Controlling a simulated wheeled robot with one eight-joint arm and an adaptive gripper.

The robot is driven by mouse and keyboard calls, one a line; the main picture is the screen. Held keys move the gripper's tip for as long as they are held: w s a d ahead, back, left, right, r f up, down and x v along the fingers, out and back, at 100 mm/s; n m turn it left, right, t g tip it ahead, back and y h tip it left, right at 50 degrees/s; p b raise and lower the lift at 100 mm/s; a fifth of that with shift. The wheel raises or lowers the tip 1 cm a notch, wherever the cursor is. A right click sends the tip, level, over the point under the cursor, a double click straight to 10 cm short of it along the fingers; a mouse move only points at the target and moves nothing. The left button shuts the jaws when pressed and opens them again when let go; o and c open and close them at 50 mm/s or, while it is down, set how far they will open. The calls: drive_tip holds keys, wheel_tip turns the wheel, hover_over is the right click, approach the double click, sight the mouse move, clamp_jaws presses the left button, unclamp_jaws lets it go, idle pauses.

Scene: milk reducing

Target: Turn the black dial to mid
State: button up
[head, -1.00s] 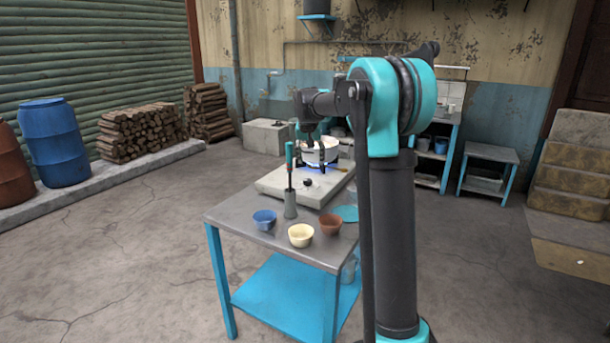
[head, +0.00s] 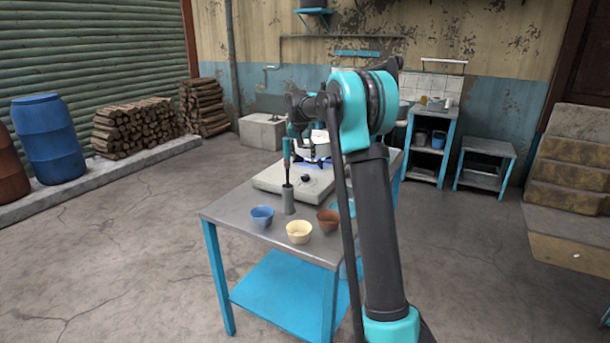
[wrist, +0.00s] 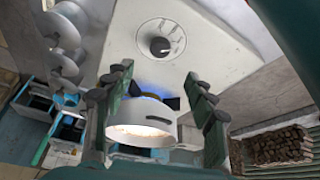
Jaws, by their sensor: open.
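The black dial (head: 305,179) sits on the front part of the pale stove (head: 270,180). It also shows in the wrist view (wrist: 160,46), on a light round plate with markings around it; its setting is too small to read. A white pot (head: 313,149) stands over a blue flame behind the dial. My gripper (wrist: 163,92) is open and empty, its dark-tipped green fingers spread on either side of the pot's image in the wrist view. In the head view it is small and partly hidden near the pot. The fingers appear apart from the dial.
A holder with a teal-handled tool (head: 288,185) stands in front of the stove. Blue (head: 262,216), cream (head: 299,231) and brown (head: 328,220) bowls sit along the front of the metal table (head: 225,214). A second table with shelves (head: 428,160) stands behind.

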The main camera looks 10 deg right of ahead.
sight(305, 176)
drive_tip(key=x, duration=1.1)
drive_tip(key=shift+f, duration=0.2)
drive_tip(key=c, duration=1.2)
